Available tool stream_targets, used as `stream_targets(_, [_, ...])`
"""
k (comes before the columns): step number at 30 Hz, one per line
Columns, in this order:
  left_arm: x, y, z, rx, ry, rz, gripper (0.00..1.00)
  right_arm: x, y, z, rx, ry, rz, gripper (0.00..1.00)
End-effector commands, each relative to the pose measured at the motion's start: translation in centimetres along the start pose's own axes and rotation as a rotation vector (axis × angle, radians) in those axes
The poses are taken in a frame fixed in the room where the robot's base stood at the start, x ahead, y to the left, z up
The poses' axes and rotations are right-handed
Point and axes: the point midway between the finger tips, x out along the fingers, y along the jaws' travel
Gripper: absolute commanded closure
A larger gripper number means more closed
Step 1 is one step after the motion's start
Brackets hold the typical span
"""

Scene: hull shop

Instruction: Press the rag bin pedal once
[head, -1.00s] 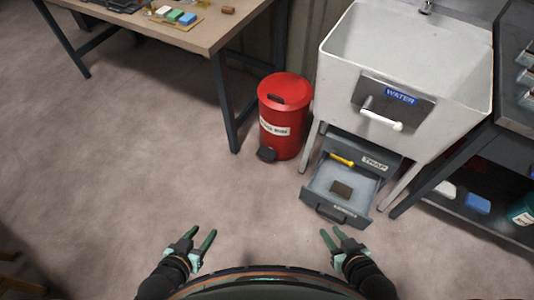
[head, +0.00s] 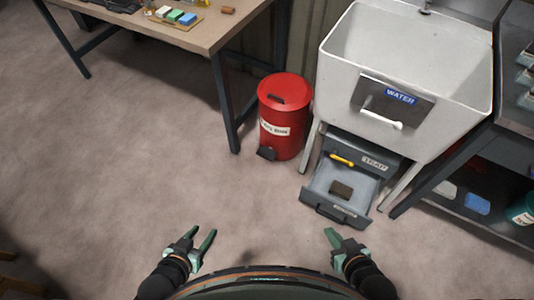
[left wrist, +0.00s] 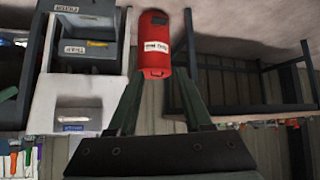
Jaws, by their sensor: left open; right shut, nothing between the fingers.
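The red rag bin (head: 284,117) stands on the floor between the workbench and the sink, lid down, with a white label on its front. Its dark pedal (head: 266,154) sticks out at the foot of the bin, toward the left. My left gripper (head: 200,238) is open and empty, low in the head view, well short of the bin. My right gripper (head: 332,238) is shut and empty, short of the open drawer. Neither touches anything.
A white sink (head: 440,120) marked WATER stands right of the bin. Floor before the bin is clear.

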Motion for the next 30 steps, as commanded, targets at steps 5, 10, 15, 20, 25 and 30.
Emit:
stream_targets(5, [0.00, 0.00, 0.00, 0.000, 0.000, 0.000, 0.50, 0.00, 0.00, 0.00, 0.000, 0.000, 0.000, 1.00])
stream_targets(10, [0.00, 0.01, -0.01, 0.000, 0.000, 0.000, 0.50, 0.00, 0.00, 0.00, 0.000, 0.000, 0.000, 1.00])
stream_targets(15, [0.00, 0.01, 0.00, 0.000, 0.000, 0.000, 0.50, 0.00, 0.00, 0.00, 0.000, 0.000, 0.000, 1.00])
stream_targets(20, [0.00, 0.01, 0.00, 0.000, 0.000, 0.000, 0.50, 0.00, 0.00, -0.01, 0.000, 0.000, 0.000, 1.00])
stream_targets(25, [0.00, 0.01, 0.01, 0.000, 0.000, 0.000, 0.61, 0.00, 0.00, -0.01, 0.000, 0.000, 0.000, 1.00])
stream_targets(30, [0.00, 0.02, 0.01, -0.001, 0.000, 0.000, 0.80, 0.00, 0.00, -0.01, 0.000, 0.000, 0.000, 1.00])
